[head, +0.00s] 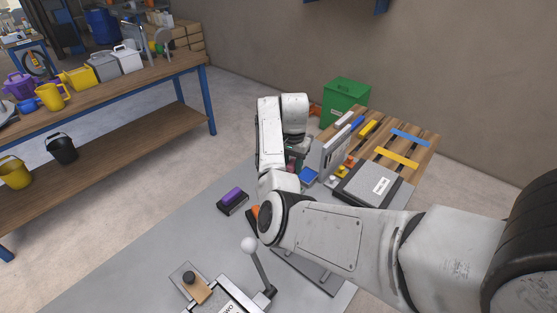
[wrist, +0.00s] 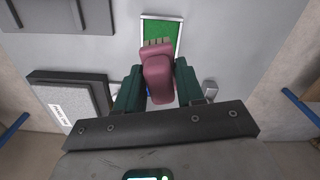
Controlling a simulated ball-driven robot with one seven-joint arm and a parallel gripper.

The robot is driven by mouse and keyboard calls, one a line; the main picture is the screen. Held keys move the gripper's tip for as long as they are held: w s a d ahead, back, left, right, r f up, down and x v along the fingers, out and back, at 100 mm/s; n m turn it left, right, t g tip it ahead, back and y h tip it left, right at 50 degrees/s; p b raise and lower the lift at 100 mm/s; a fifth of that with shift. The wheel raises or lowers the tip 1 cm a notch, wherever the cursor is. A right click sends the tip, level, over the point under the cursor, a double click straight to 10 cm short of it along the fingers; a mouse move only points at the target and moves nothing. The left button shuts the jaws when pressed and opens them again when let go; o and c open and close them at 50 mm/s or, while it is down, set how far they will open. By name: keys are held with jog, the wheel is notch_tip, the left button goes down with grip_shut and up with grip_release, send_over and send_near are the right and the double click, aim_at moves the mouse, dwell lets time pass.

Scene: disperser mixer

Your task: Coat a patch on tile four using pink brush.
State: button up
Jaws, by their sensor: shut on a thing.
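In the wrist view, the pink brush (wrist: 158,82) is held between the dark green fingers of my gripper (wrist: 158,88). Its short pale bristles point away from the wrist, toward a green rectangle in a white frame (wrist: 162,36). I cannot tell whether the bristles touch it. In the head view, my gripper (head: 295,162) is mostly hidden by my arm. A grey tile (head: 365,185) with a white label lies on the right of the bench. Another tile marked TWO (head: 229,308) is at the bottom edge. I cannot read which tile is four.
A purple-topped block (head: 232,198) and a white-knobbed lever (head: 250,246) stand on the grey bench. An upright pale panel (head: 334,152) stands close right of my gripper. A green bin (head: 345,97) is behind. A wooden bench (head: 150,82) with jugs is at left.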

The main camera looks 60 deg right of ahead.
jog(key=shift+f+b, duration=3)
jog(key=shift+f, duration=0.6)
dwell(0.6)
jog(key=shift+r, duration=0.1)
jog(key=shift+r+p, duration=3.45)
jog(key=shift+r, duration=0.1)
